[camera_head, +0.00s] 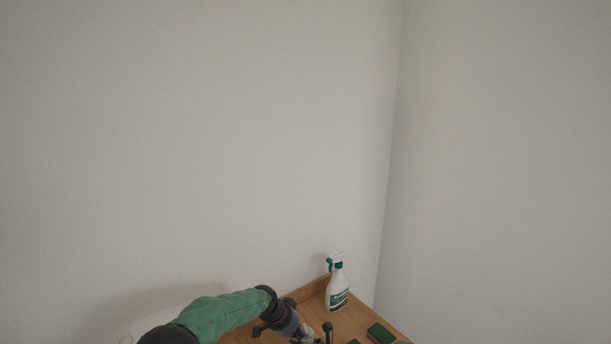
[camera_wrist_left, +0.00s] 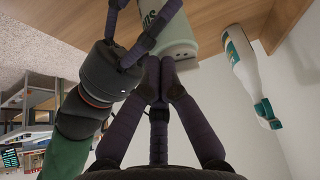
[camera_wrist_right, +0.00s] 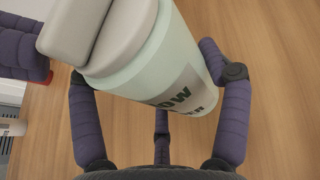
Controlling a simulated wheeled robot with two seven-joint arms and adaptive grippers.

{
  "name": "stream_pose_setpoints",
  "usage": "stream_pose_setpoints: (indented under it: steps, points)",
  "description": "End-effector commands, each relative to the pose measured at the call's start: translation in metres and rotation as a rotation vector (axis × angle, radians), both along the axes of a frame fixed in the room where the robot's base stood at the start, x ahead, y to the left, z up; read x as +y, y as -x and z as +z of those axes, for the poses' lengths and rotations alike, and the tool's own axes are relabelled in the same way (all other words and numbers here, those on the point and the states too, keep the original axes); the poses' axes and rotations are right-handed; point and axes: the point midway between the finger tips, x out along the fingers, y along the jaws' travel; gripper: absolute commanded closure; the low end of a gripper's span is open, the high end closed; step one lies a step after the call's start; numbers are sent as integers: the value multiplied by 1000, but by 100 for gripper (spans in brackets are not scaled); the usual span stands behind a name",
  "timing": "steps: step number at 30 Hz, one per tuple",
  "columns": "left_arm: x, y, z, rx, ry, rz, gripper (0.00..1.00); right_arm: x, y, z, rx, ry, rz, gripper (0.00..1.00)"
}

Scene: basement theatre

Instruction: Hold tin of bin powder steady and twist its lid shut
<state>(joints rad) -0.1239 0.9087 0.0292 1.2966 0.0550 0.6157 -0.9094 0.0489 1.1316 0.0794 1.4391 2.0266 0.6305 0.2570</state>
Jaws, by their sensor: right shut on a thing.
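The tin of bin powder (camera_wrist_right: 175,75) is pale green with dark lettering. In the right wrist view it leans between the fingers of my right gripper (camera_wrist_right: 150,85), which is shut on its body. Its grey lid (camera_wrist_right: 80,28) sits on the tin's end, towards the upper left. The tin also shows at the top of the left wrist view (camera_wrist_left: 172,28). There my left gripper (camera_wrist_left: 160,66) has its fingertips together, close by the lid end, with nothing between them; contact is unclear. In the head view my left gripper is at the bottom edge, partly cut off.
A white spray bottle (camera_head: 337,291) with a green trigger head stands at the back of the wooden table (camera_head: 354,317). A dark green sponge (camera_head: 380,332) lies nearer the front. Walls close in the corner behind. Shelving (camera_wrist_left: 38,110) shows at the left wrist view's left.

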Motion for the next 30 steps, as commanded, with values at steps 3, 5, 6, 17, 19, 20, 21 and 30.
stream_pose_setpoints:
  steps: [3, 5, 6, 17, 19, 20, 21, 30]
  points:
    - [-1, -1, 0, -2, 1, 0, 100, 1, 1, 0, -1, 1, 4, 65]
    - [-1, -1, 1, -2, 1, 0, 100, 2, 1, 0, -1, 1, 5, 65]
    - [-1, -1, 1, -2, 1, 0, 100, 2, 1, 0, -1, 1, 5, 65]
    - [0, -2, 1, -4, 1, 0, 100, 3, 2, 0, -1, 1, 7, 65]
    - [1, -3, 1, -3, 1, 1, 100, 3, 2, 0, -1, 1, 7, 65]
    - [2, -3, 1, -5, 1, 1, 100, 3, 2, 0, -1, 1, 7, 65]
    - [3, -4, 1, -5, 1, 1, 100, 3, 2, 0, -1, 1, 7, 65]
    - [8, -9, 1, -2, 1, 0, 100, 2, 1, 0, 0, 0, 4, 65]
